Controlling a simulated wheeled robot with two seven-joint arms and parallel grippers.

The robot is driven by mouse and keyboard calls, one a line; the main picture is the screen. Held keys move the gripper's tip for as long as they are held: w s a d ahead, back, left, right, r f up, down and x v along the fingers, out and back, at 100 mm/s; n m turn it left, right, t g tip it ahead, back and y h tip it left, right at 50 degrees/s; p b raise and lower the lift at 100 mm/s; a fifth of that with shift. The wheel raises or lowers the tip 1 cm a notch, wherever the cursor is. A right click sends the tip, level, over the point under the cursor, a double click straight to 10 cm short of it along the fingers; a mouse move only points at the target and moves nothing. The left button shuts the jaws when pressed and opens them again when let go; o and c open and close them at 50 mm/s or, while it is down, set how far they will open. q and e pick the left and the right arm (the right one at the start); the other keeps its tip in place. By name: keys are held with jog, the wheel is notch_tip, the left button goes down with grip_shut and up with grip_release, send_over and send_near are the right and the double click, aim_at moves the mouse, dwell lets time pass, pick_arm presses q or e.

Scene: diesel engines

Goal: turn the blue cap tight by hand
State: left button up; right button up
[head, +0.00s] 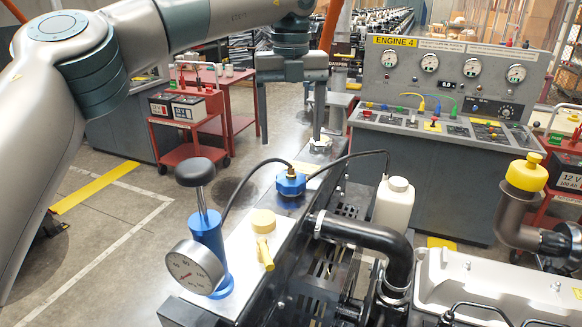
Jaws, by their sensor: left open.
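The blue cap (290,184) sits on the pale top face of the engine-side unit, with a brass fitting on it and a black hose running from that fitting. My left gripper (292,142) points down with its two fingers spread wide and nothing between them. It appears above and a little behind the cap; the fingertips look clear of it, though their exact distance in depth is hard to tell. The right gripper is not in view.
A blue hand pump with a black knob (195,172) and a pressure gauge (194,267) stand left of the cap. A white bottle (394,205) and black pipe (365,236) are to the right. The ENGINE 4 console (440,160) stands behind.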

aim_at(291, 167)
pick_arm(q)
jog(key=shift+f+b, duration=3.3)
jog(key=shift+f, duration=1.5)
jog(key=shift+r, duration=0.1)
jog(key=shift+c, duration=0.2)
jog(key=c, duration=1.5)
